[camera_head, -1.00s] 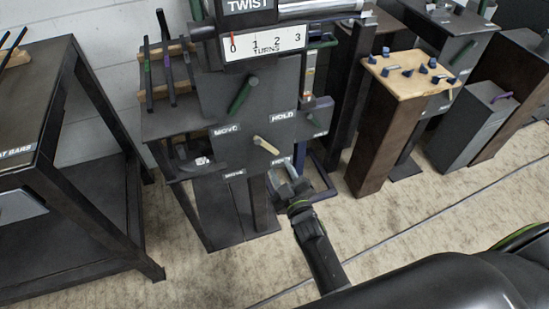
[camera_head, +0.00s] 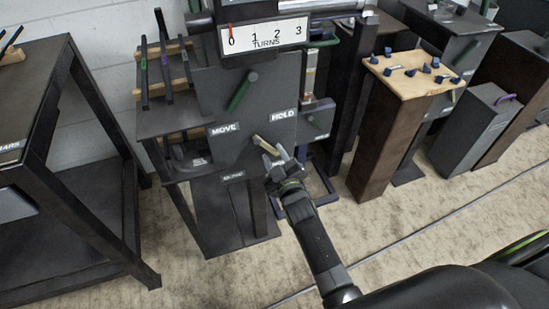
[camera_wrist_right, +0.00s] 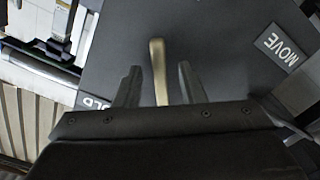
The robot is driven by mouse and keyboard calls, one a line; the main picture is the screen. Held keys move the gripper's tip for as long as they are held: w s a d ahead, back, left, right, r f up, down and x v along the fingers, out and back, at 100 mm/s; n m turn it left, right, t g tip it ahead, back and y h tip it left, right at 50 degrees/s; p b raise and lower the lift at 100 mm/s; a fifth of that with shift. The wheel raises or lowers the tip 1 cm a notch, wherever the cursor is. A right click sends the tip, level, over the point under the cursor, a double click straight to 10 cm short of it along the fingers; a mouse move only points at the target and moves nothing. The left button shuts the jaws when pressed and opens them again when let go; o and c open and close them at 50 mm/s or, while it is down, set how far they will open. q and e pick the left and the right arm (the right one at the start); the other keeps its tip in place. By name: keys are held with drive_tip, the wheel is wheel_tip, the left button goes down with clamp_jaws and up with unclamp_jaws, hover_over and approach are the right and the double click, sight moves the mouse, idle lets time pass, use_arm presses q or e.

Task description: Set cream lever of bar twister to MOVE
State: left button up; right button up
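The bar twister (camera_head: 215,110) stands ahead of me, a dark grey machine with a TURNS scale (camera_head: 264,36) whose red pointer is at 0. Its cream lever (camera_head: 265,143) is on the front panel, tilted up and left, below the MOVE label (camera_head: 223,130) and HOLD label (camera_head: 283,115). My right gripper (camera_head: 276,166) is at the lever. In the right wrist view, the cream lever (camera_wrist_right: 158,70) lies between the two open fingers (camera_wrist_right: 158,85), with gaps showing on both sides. A green lever (camera_head: 241,91) sits higher on the panel. My left gripper is not seen.
A dark table (camera_head: 62,140) stands at the left. A wooden-topped stand (camera_head: 410,74) with several blue pieces is at the right, and a grey box (camera_head: 478,125) stands beyond it. Dark bars (camera_head: 164,60) rest on a wooden rack behind the twister. Carpet in front is clear.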

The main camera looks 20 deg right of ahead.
drive_tip(key=shift+w, duration=0.1)
drive_tip(key=shift+c, duration=0.5)
clamp_jaws()
